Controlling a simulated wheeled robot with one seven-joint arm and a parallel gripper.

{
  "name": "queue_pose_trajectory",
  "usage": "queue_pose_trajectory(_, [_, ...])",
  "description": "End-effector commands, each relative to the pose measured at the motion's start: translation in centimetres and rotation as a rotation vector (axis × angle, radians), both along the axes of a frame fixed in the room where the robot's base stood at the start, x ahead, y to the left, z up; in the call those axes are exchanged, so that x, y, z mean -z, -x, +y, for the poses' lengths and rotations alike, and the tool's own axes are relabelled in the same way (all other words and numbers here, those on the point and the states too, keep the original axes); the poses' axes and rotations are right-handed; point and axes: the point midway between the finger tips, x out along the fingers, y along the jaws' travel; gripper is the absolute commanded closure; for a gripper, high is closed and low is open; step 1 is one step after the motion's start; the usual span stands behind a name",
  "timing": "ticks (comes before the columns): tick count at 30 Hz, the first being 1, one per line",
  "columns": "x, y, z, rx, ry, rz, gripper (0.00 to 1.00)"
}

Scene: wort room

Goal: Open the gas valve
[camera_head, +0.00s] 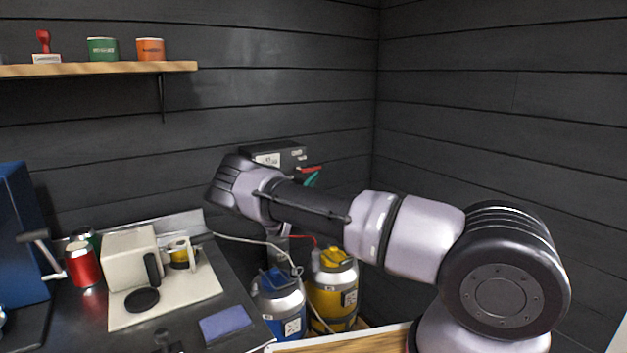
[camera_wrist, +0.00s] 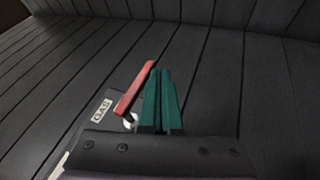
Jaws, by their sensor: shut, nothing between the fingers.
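The gas valve shows as a red lever (camera_wrist: 133,88) in the wrist view, slanting up to the right from a pale pivot, beside a white GAS label (camera_wrist: 101,111). In the head view the red lever (camera_head: 312,168) sits at the right of a dark wall box (camera_head: 290,149). My gripper (camera_wrist: 160,73) has dark green fingers, pressed together and empty. They lie just right of the lever, near its upper end; I cannot tell whether they touch it. In the head view the green fingertips (camera_head: 313,178) show just below the lever, and my arm hides the area beneath.
Blue (camera_head: 278,303) and yellow (camera_head: 334,287) kegs stand below my arm, with hoses around them. A counter (camera_head: 190,338) at left holds a cream machine (camera_head: 131,256), a red can (camera_head: 82,264) and a blue cloth (camera_head: 225,323). A shelf (camera_head: 100,69) hangs above. The right wall is bare.

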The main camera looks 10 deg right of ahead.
Motion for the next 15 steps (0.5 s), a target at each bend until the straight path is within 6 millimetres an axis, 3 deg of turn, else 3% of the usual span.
queue_pose_trajectory(5, [0.5, 0.7, 0.7, -0.001, 0.0, 0.001, 1.0])
queue_pose_trajectory(15, [2.6, 4.3, 4.1, -0.002, 0.001, 0.0, 1.0])
